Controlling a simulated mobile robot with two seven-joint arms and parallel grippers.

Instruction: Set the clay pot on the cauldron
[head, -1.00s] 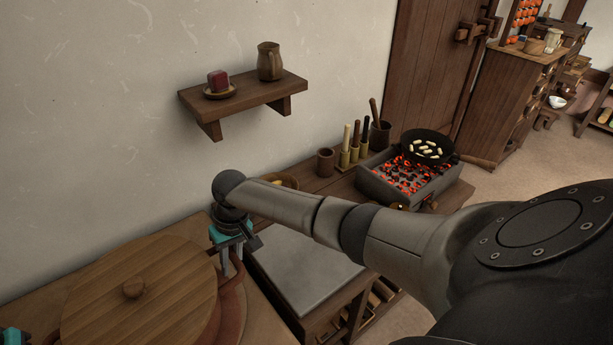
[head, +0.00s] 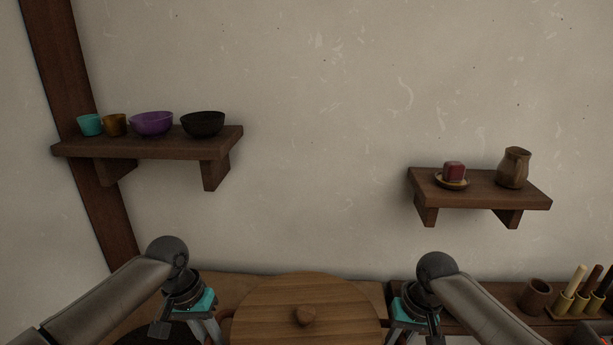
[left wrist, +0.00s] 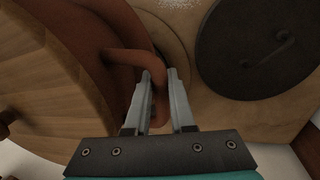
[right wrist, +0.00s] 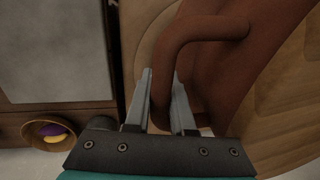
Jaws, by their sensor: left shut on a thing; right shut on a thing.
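The clay pot shows its round wooden lid (head: 275,301) with a knob at the bottom middle of the head view. Its reddish-brown body shows in the left wrist view (left wrist: 95,28) and the right wrist view (right wrist: 232,75). My left gripper (left wrist: 158,78) is shut on its left handle (left wrist: 130,60). My right gripper (right wrist: 162,75) is shut on its right handle (right wrist: 195,30). In the head view the fingertips are cut off or hidden. I cannot make out a cauldron for sure. A dark round disc (left wrist: 255,45) with a curved bar lies beside the pot in the left wrist view.
A left wall shelf (head: 150,147) carries several bowls and cups. A right wall shelf (head: 480,190) holds a jug (head: 514,168) and a red block on a dish. A brown cup (head: 535,296) and a utensil rack stand at the right. A grey slab (right wrist: 55,50) lies right of the pot.

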